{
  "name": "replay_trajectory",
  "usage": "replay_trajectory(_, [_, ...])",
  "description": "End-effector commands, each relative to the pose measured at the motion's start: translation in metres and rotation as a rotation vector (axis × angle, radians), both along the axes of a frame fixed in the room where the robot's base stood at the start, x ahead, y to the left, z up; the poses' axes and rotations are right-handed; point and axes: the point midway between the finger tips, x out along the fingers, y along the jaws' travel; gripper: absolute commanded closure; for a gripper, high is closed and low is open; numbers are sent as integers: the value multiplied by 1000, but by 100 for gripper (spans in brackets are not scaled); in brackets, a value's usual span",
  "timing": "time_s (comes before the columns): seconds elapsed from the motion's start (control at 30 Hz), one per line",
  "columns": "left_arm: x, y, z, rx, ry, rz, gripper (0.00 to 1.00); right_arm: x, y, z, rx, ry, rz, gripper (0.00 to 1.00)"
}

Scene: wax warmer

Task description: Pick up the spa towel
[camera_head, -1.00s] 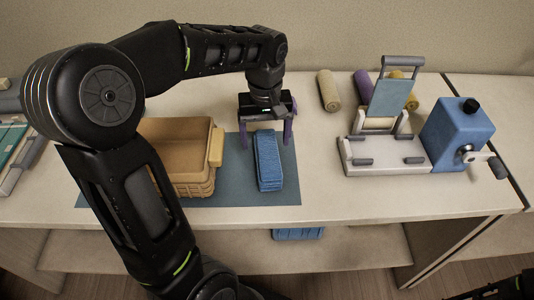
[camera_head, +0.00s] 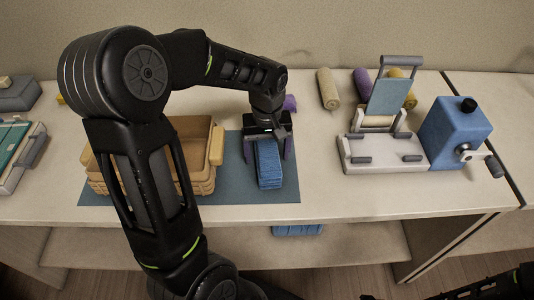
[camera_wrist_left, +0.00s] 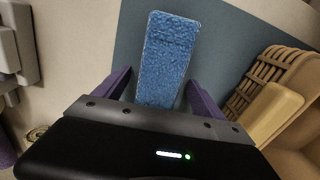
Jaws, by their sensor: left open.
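The blue spa towel (camera_head: 269,168) lies folded on the dark blue-grey mat (camera_head: 230,192), right of the basket. In the left wrist view the towel (camera_wrist_left: 166,55) runs away from the gripper, between its fingers. My left gripper (camera_head: 268,150) is open above the far end of the towel, with one purple finger at each side. Its fingers also show in the left wrist view (camera_wrist_left: 157,92), apart from the towel's sides. The gripper hides the towel's far end. My right gripper is not clearly visible; only dark arm parts show at the bottom right.
A tan woven basket (camera_head: 205,183) with a light handle stands left of the towel. At the right are a white stand (camera_head: 385,165) and a blue box with a crank (camera_head: 455,132). Rolled towels (camera_head: 328,88) lie behind. Another blue item (camera_head: 298,230) sits on the shelf below.

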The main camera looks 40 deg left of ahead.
Motion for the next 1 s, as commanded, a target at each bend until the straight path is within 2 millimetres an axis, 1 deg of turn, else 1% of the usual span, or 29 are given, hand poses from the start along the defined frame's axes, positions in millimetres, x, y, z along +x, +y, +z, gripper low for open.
replay_trajectory(0.07, [-1,0,-9,0,3,1,20,0,0,2,-1,1,-1,64])
replay_trajectory(0.17, [-1,0,-13,-1,1,1,20,0,0,2,-1,1,-1,64])
replay_trajectory(0.7, [0,0,-13,-1,-1,1,20,0,0,2,-1,1,-1,64])
replay_trajectory(0.77, [0,0,-13,-1,-1,1,23,0,0,2,-1,1,-1,64])
replay_trajectory(1.0, [0,0,-13,-1,-1,1,43,0,0,2,-1,1,-1,64])
